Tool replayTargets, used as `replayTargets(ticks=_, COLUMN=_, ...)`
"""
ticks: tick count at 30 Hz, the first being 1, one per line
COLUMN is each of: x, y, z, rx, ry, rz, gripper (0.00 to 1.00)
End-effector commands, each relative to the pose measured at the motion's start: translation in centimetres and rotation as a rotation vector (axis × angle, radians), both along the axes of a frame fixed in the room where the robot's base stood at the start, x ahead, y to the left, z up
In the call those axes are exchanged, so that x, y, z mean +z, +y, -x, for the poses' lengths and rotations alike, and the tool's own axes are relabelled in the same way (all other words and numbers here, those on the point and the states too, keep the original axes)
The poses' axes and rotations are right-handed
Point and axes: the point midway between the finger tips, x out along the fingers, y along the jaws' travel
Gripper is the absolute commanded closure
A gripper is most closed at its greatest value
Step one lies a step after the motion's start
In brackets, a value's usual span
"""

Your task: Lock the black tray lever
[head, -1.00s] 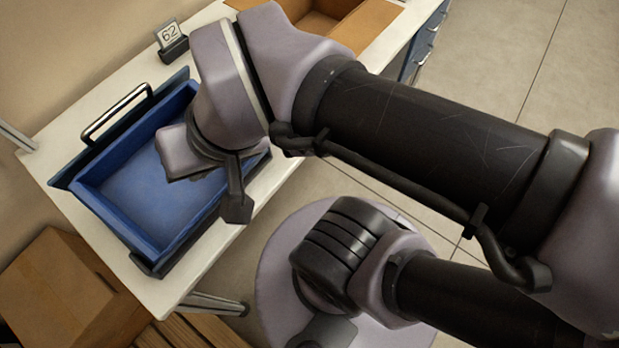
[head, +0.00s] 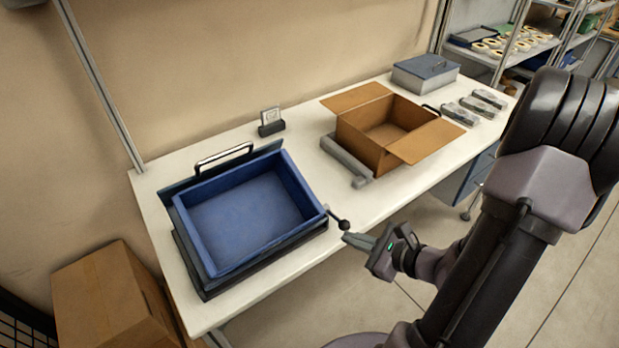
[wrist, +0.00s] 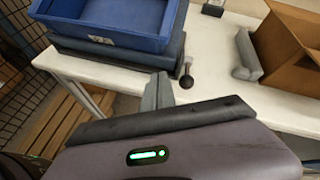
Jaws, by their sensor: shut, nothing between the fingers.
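The black tray (head: 205,284) sits on the white table and holds an empty blue bin (head: 250,212). A silver-and-black handle (head: 225,158) stands at its back. The lever (head: 337,220), a short arm with a black ball knob, sticks out at the tray's right side. In the wrist view the lever knob (wrist: 187,82) hangs at the tray's right corner, and the blue bin (wrist: 110,25) is above left. My gripper (head: 346,239) is shut and empty, just in front of and below the knob, with a small apparent gap. In the wrist view its fingers (wrist: 158,90) point at the tray's front edge, left of the knob.
A number stand (head: 271,122) is behind. A grey lidded case (head: 425,73) is at the far right. Floor cartons (head: 115,300) stand lower left.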

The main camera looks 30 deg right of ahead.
Motion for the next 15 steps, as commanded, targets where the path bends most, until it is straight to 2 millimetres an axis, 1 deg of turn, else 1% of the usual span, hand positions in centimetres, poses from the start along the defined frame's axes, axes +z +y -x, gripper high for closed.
replayTargets(ticks=1, x=-1.3, y=-1.8, z=1.1, rx=-0.105, ry=0.006, rz=-0.042, gripper=1.00)
replayTargets(ticks=3, x=-2.8, y=-3.7, z=2.2, rx=-0.214, ry=0.013, rz=-0.074, gripper=1.00)
replayTargets(ticks=5, x=-3.5, y=-4.7, z=3.0, rx=-0.272, ry=0.017, rz=-0.089, gripper=1.00)
replayTargets(ticks=8, x=-4.1, y=-5.3, z=3.5, rx=-0.314, ry=0.020, rz=-0.100, gripper=1.00)
replayTargets(ticks=15, x=-4.2, y=-5.3, z=3.4, rx=-0.312, ry=0.021, rz=-0.099, gripper=1.00)
